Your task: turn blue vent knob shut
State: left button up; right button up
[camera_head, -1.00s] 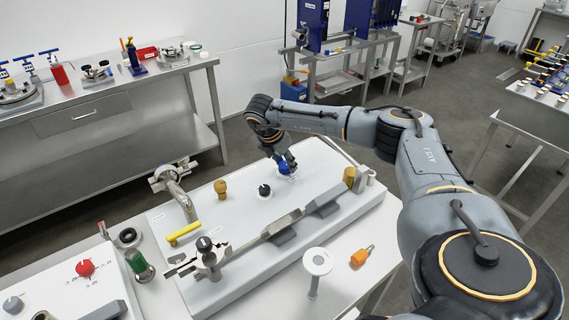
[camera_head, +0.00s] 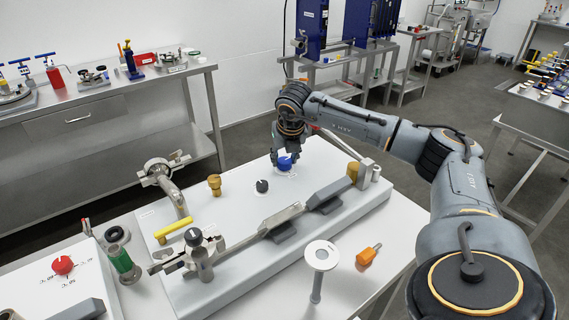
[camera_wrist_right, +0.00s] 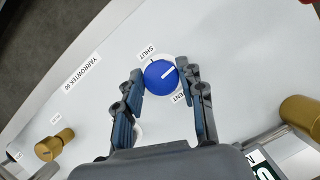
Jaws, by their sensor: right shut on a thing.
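The blue vent knob (camera_head: 285,163) stands on the white panel (camera_head: 235,205) toward its far side. A VENT label is partly hidden below the knob. My right gripper (camera_head: 281,160) points down at the knob, and in the wrist view its fingers (camera_wrist_right: 164,80) flank it on both sides, shut on it. My left gripper is out of view.
A black knob (camera_head: 262,186) and a brass knob (camera_head: 214,184) stand left of the blue knob. Another brass knob (camera_head: 353,171) and a metal post stand to its right. A steel clamp bar (camera_head: 280,218) crosses the panel's front.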

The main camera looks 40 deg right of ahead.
jog(key=n+y+b, duration=0.1)
jog(key=n, duration=0.1)
jog(key=shift+d+f+n, duration=0.1)
jog(key=shift+n, duration=0.3)
jog(key=n+y, duration=0.1)
jog(key=n, duration=0.2)
jog(key=shift+n+t+y, duration=0.3)
jog(key=n+y, duration=0.1)
jog(key=n, duration=0.1)
jog(key=n+y+p, duration=0.1)
jog(key=n, duration=0.2)
jog(key=shift+d+r+n, duration=0.1)
jog(key=shift+r+n, duration=0.1)
jog(key=shift+n, duration=0.1)
jog(key=n+g+y+p, duration=0.1)
jog(key=n+g, duration=0.1)
jog(key=n, duration=0.2)
jog(key=shift+n, duration=0.4)
jog(key=shift+f+n, duration=0.1)
jog(key=shift+n, duration=0.2)
jog(key=o, duration=1.2)
jog(key=shift+y, duration=0.3)
jog(key=v, duration=1.2)
jog(key=shift+w, duration=0.1)
